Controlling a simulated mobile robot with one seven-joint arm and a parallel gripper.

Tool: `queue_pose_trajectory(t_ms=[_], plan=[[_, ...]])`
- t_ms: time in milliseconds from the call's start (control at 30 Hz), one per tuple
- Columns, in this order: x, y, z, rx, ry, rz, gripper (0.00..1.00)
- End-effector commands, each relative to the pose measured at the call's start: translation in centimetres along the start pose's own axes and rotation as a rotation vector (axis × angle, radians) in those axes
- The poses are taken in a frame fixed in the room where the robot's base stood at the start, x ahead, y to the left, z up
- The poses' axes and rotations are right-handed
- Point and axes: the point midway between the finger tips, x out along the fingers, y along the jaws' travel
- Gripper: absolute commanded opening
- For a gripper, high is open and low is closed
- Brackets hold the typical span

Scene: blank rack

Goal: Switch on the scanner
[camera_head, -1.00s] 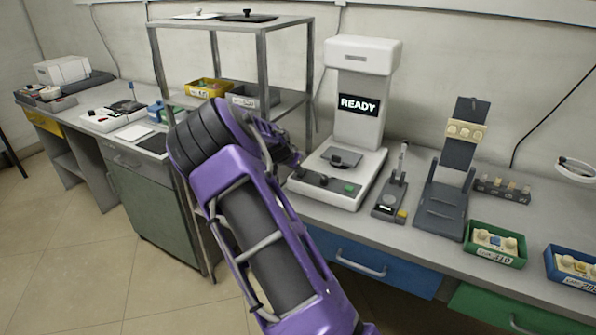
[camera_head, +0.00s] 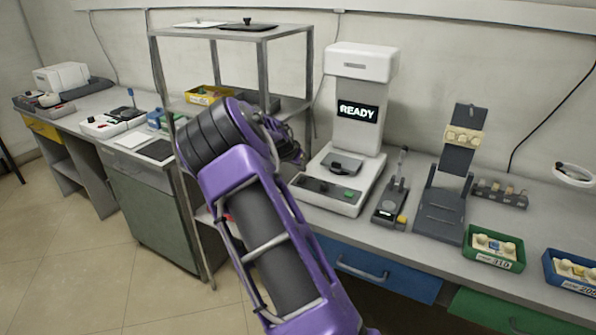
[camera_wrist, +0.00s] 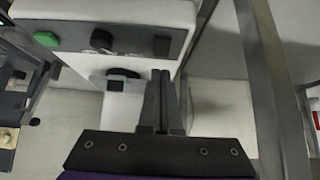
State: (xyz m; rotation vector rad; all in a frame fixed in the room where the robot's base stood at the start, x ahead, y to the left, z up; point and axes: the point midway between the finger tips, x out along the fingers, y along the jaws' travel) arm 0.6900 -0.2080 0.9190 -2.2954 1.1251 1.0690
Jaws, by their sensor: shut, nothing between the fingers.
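The scanner (camera_head: 360,128) is a white machine standing on the bench, with a dark display (camera_head: 357,112) that reads READY. Its base has a dark front panel with a green button (camera_head: 348,194) at the right end and dark knobs to the left. In the wrist view the panel is at the top left, with the green button (camera_wrist: 46,39) and two dark controls. My gripper (camera_wrist: 161,74) is shut and empty, with its fingertips below the panel's right end in that picture; I cannot tell if they touch it. In the head view my purple arm hides most of the gripper.
A metal shelf frame (camera_head: 264,75) stands left of the scanner, and its post passes close to my gripper in the wrist view (camera_wrist: 272,90). A small device (camera_head: 392,203), a dark stand (camera_head: 442,208) and a green bin (camera_head: 494,262) stand to the right.

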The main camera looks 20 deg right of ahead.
Motion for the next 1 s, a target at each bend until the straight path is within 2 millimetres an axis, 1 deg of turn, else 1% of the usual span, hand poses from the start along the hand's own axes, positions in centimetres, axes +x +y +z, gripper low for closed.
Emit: queue_pose_trajectory(t_ms=[33, 100, 133, 200, 300, 400, 500, 600, 700, 1000], plan=[[-0.8, 0.2, -0.9, 0.002, 0.001, -0.002, 0.00], [-1.6, 0.6, -1.8, 0.001, 0.001, -0.002, 0.00], [-2.1, 0.4, -1.5, -0.001, 0.000, -0.004, 0.00], [-4.0, 0.4, -0.8, -0.002, 0.000, -0.005, 0.00], [-6.2, 0.4, -0.2, -0.002, 0.001, -0.005, 0.00], [-8.2, 0.4, 0.2, -0.003, 0.001, -0.004, 0.00], [-9.5, 0.5, 0.6, -0.003, 0.000, -0.003, 0.00], [-10.4, 0.5, 0.8, -0.001, 0.000, -0.002, 0.00], [-10.8, 0.5, 0.9, -0.002, 0.001, -0.002, 0.00], [-10.9, 0.6, 0.9, -0.001, 0.001, -0.001, 0.00]])
